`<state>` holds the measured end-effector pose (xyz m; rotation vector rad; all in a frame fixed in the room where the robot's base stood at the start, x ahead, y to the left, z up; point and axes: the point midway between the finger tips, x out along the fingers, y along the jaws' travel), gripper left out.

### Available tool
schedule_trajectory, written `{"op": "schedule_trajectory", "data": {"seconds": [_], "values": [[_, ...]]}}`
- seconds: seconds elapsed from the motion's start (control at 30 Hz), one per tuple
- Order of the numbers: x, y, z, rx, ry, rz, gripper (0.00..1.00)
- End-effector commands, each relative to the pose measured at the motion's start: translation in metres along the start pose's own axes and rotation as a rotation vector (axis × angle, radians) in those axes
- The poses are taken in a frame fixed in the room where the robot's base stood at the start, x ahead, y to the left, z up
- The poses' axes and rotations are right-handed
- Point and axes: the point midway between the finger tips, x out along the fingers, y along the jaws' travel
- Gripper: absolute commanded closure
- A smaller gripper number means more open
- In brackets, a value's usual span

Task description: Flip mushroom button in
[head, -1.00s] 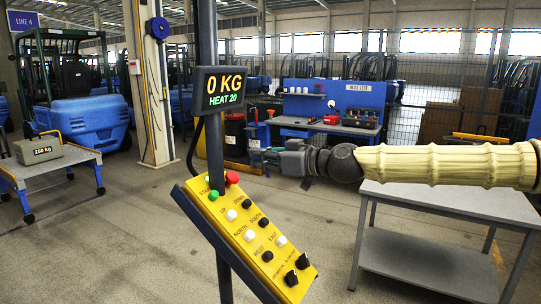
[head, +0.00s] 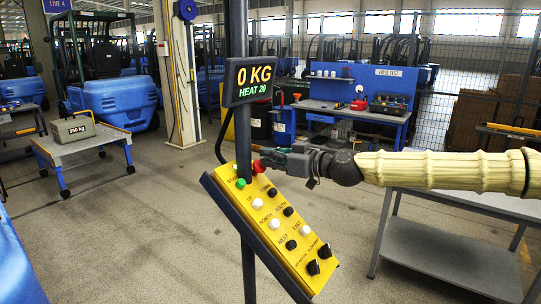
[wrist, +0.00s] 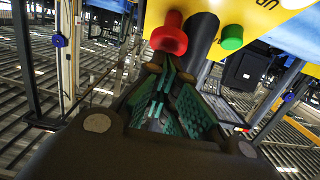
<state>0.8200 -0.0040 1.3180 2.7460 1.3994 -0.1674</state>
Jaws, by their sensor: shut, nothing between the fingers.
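The red mushroom button (head: 258,167) stands at the top end of the yellow control panel (head: 262,220), to the right of the dark post. In the wrist view the red button (wrist: 169,34) is just beyond my fingertips, with the green button (wrist: 232,37) to its right. My gripper (head: 266,156) is shut and empty, its tips close beside the red button from the right. I cannot tell whether they touch it. The green button also shows in the head view (head: 240,183). The gripper partly hides the red button's right side in the head view.
A display (head: 250,80) reading 0 KG and HEAT 20 is on the post above the panel. A grey table (head: 450,255) stands at right. A cart (head: 85,148) with a 250 kg weight (head: 73,130) stands at left. The floor between cart and panel is clear.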

Motion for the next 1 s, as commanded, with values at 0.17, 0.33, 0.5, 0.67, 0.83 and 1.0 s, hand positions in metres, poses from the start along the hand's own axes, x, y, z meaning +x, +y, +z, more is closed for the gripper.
{"op": "schedule_trajectory", "data": {"seconds": [0.17, 0.33, 0.5, 0.67, 0.83, 1.0], "values": [[0.000, 0.000, 0.000, 0.000, 0.000, 0.000, 1.00], [0.001, 0.000, 0.002, 0.000, 0.000, 0.000, 1.00], [0.005, 0.000, 0.008, -0.001, 0.000, 0.000, 1.00], [0.010, 0.000, 0.014, -0.001, 0.000, 0.001, 1.00], [0.014, 0.000, 0.015, 0.000, 0.000, 0.000, 1.00], [0.014, -0.001, 0.014, 0.001, -0.001, -0.001, 1.00]]}}
